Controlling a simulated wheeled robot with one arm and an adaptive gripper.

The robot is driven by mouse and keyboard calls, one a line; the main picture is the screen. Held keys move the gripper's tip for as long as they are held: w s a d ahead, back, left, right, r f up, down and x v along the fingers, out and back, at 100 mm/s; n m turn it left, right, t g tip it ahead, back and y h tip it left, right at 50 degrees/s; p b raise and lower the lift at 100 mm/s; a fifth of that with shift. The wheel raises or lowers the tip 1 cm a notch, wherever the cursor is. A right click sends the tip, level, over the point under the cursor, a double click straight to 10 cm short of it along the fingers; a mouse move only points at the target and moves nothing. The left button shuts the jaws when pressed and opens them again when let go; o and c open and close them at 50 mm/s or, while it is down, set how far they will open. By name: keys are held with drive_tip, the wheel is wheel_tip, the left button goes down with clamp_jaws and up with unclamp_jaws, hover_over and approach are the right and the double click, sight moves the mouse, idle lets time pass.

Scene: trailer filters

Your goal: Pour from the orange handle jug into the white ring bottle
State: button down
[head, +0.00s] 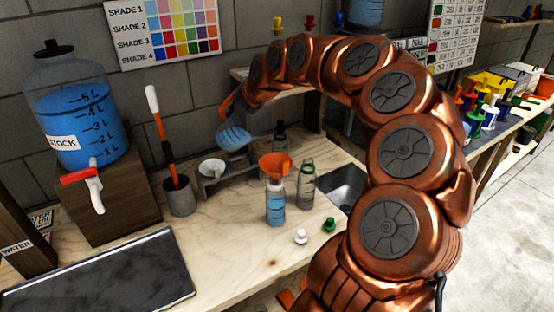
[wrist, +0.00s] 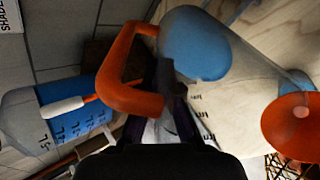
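My gripper (wrist: 165,112) is shut on the orange handle (wrist: 130,70) of a clear jug. The jug (head: 235,138) is in the air, tipped on its side with its mouth to the right. Blue liquid (wrist: 195,45) lies in its base end. An orange funnel (head: 275,165) sits in the neck of an upright bottle (head: 275,207) holding blue liquid; it also shows in the wrist view (wrist: 292,126). The bottle's ring is too small to be sure of, but looks pale. The jug's mouth is left of and above the funnel; no stream is visible. The fingertips are partly hidden.
A clear bottle with a green ring (head: 306,188) stands right of the funnel bottle. A white cap (head: 300,236) and green cap (head: 329,224) lie in front. A grey cup (head: 179,196) with a stirrer, a small stand (head: 225,177) and the stock tank (head: 80,125) are left.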

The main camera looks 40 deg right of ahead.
drive_tip(key=shift+s+r+t, duration=0.2)
drive_tip(key=shift+r+t, duration=0.3)
drive_tip(key=shift+r, duration=0.05)
drive_tip(key=shift+s+d+r+t+y+b, duration=0.2)
drive_tip(key=shift+s+r+t, duration=0.35)
drive_tip(key=shift+r+t, duration=0.25)
drive_tip(key=shift+s+d+r+t+y+b, duration=0.1)
drive_tip(key=shift+s+r+t+y, duration=0.1)
drive_tip(key=shift+s+r+t, duration=0.55)
idle(4.3)
